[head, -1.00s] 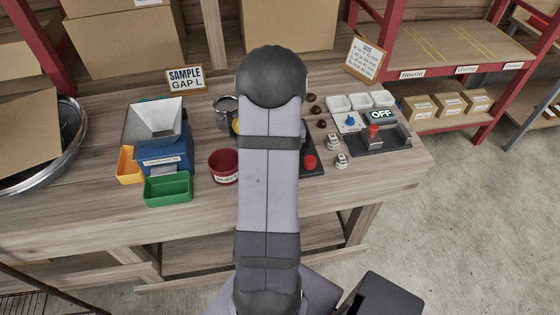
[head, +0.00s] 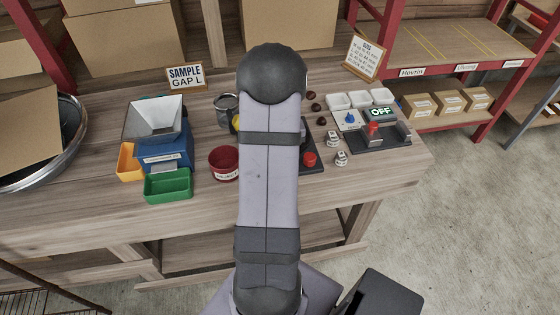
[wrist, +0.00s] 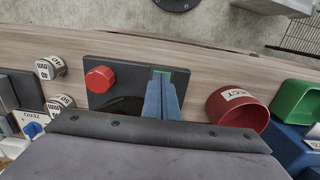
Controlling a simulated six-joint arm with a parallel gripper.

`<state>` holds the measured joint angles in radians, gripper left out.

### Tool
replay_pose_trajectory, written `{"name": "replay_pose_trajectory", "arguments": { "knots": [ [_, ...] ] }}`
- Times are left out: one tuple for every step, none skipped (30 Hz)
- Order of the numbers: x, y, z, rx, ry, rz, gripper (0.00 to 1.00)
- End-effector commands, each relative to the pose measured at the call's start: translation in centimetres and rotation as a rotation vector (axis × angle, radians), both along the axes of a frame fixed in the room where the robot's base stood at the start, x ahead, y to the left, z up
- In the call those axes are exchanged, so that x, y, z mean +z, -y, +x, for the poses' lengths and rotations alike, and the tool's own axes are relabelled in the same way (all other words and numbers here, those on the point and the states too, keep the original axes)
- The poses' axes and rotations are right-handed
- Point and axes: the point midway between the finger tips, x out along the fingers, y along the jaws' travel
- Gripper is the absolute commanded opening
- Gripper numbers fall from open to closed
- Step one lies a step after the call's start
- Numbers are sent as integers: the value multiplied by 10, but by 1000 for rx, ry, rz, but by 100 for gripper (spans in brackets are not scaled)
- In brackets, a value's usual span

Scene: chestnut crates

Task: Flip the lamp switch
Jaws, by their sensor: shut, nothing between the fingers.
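I cannot tell for sure which part is the lamp switch. A dark panel (wrist: 125,72) with a red knob (wrist: 100,79) lies on the bench in the wrist view. The panel shows partly in the head view, with the red knob (head: 310,159) right of my arm. My gripper (wrist: 162,82) is shut and empty over the panel, right of the red knob. A green patch (wrist: 160,71) shows at its tips; contact cannot be told. In the head view my arm hides the gripper. An OFF sign (head: 381,113) stands behind a red-topped part (head: 372,128) on a dark base.
A red cup (head: 224,164) stands left of my arm; it also shows right of the gripper in the wrist view (wrist: 238,110). A hopper (head: 155,120) and green bin (head: 168,186) stand farther left. Small labelled cylinders (head: 341,159) and a blue knob (head: 350,118) are to the right.

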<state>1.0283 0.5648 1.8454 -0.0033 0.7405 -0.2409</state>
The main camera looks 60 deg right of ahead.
Motion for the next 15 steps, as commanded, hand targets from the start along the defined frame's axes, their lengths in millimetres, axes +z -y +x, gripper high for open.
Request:
{"name": "replay_pose_trajectory", "arguments": {
  "knots": [
    [-3, 0, 1, 0, -2, 4, 0],
    [-3, 1, 2, 0, -1, 3, 0],
    [-2, 3, 4, 0, 0, 1, 0],
    [-1, 4, 5, 0, 1, 1, 0],
    [-1, 5, 6, 0, 1, 0, 0],
    [-1, 6, 7, 0, 2, -1, 0],
    [0, 6, 7, 0, 2, -1, 0],
    [0, 7, 8, 0, 2, -2, 0],
    [0, 8, 9, 0, 3, -3, 0],
    [0, 8, 9, 0, 3, -3, 0],
    [1, 8, 9, 0, 3, -3, 0],
    [1, 8, 9, 0, 3, -3, 0],
    [1, 8, 9, 0, 4, -4, 0],
    [1, 9, 9, 0, 4, -4, 0],
    [1, 9, 9, 0, 4, -4, 0]
  ]
}}
